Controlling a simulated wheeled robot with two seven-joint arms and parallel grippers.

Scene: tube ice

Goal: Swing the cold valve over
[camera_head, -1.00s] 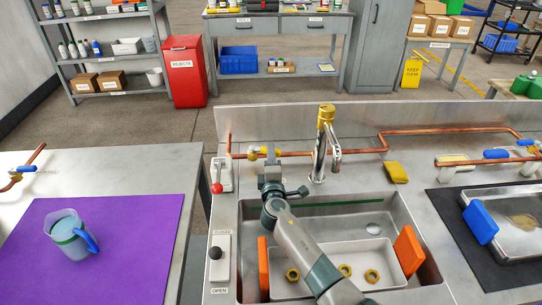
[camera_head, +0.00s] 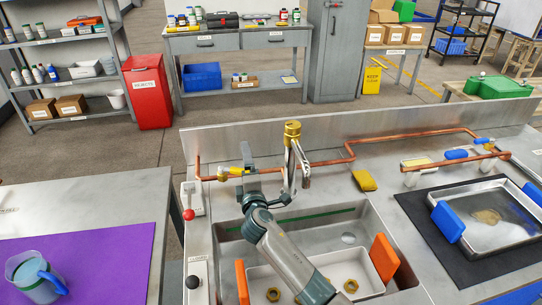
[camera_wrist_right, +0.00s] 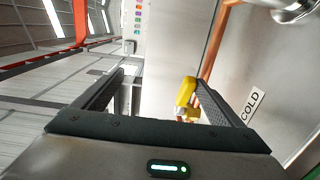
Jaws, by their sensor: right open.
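The cold valve has a yellow handle (camera_head: 233,171) on the copper pipe at the back left of the sink. In the right wrist view the yellow handle (camera_wrist_right: 186,92) shows between my open fingers, close to the right-hand one. A COLD label (camera_wrist_right: 252,105) is on the metal beside it. My right gripper (camera_head: 247,156) is at the valve, and its jaws in the wrist view (camera_wrist_right: 160,88) are apart. I cannot tell whether a finger touches the handle. My left gripper is out of view.
The brass-topped faucet (camera_head: 292,150) stands just right of my gripper. The sink (camera_head: 345,225) lies below my arm, with orange pads and brass nuts inside. A red-knobbed lever (camera_head: 188,212) is at left. Blue-handled valves (camera_head: 457,154) and a metal tray (camera_head: 480,245) are at right.

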